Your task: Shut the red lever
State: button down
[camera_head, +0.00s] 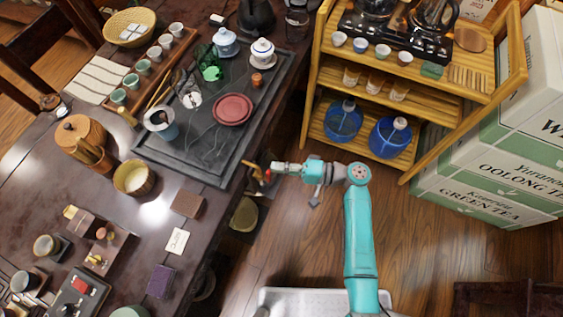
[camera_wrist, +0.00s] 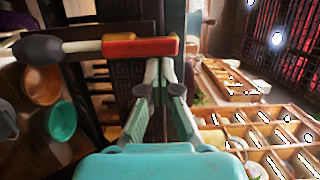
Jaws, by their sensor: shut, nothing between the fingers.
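The red lever (camera_wrist: 140,46) lies across the upper part of the wrist view. It has a red-orange body, a pale middle section and a dark rounded knob at its left end. In the head view a small red part (camera_head: 267,172) shows at the table's right edge, by my gripper's tip. My gripper (camera_wrist: 158,72) is shut and empty, with its fingertips just below the red body in the wrist view. I cannot tell whether they touch it. In the head view my gripper (camera_head: 279,168) points left toward the table edge, and it partly hides the lever.
The dark table (camera_head: 215,232) carries a tea tray (camera_head: 200,165) near this edge. A wooden shelf (camera_head: 312,95) with cups and blue jugs stands behind my arm, with tea boxes (camera_head: 490,170) at right. In the wrist view, a compartmented wooden box (camera_wrist: 262,128) lies at right.

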jog(key=shift+s+r+n, duration=0.1)
jog(key=shift+s+n, duration=0.15)
jog(key=shift+n, duration=0.35)
jog(key=shift+s+a+r+n+h, duration=0.2)
jog(key=shift+s+n+h, duration=0.1)
jog(key=shift+n, duration=0.3)
jog(key=s+n+t+h, duration=0.1)
jog(key=n, duration=0.2)
jog(key=s+a+f+n+h, duration=0.1)
jog(key=s+n, duration=0.1)
jog(key=n, duration=0.2)
jog(key=s+a+n+t, duration=0.1)
jog(key=s+n, duration=0.1)
jog(key=n, duration=0.1)
jog(key=shift+s+f+n+t+h, duration=0.15)
jog(key=shift+f+n+t+h, duration=0.15)
jog(key=shift+h, duration=0.1)
jog(key=shift+r, duration=0.15)
